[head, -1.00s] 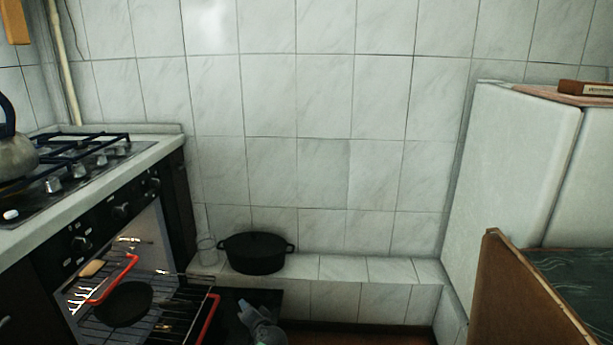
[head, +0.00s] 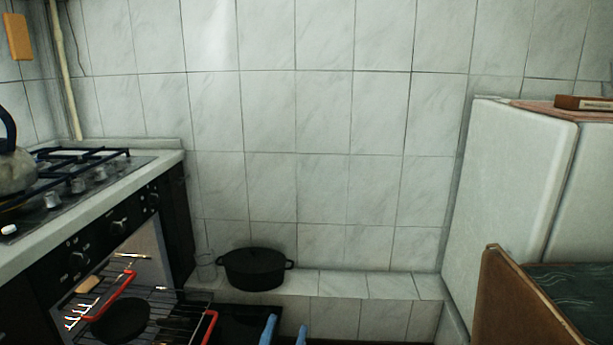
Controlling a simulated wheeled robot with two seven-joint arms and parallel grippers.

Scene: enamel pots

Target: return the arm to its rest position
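My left gripper (head: 286,333) shows only as two blue fingertips at the bottom edge of the head view. The fingertips stand apart with nothing visible between them, in front of the tiled ledge and below the black pot (head: 254,269). The rest of my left arm is out of the frame. My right gripper is not in view. The black lidded pot sits on the tiled ledge (head: 340,284) with a clear glass (head: 205,266) at its left.
At the left, the oven (head: 118,228) is open, with red-trimmed racks and a dark round pan (head: 121,320) inside. A kettle (head: 14,165) stands on the hob. A white cabinet (head: 512,180) and a brown-edged panel (head: 510,305) stand at the right.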

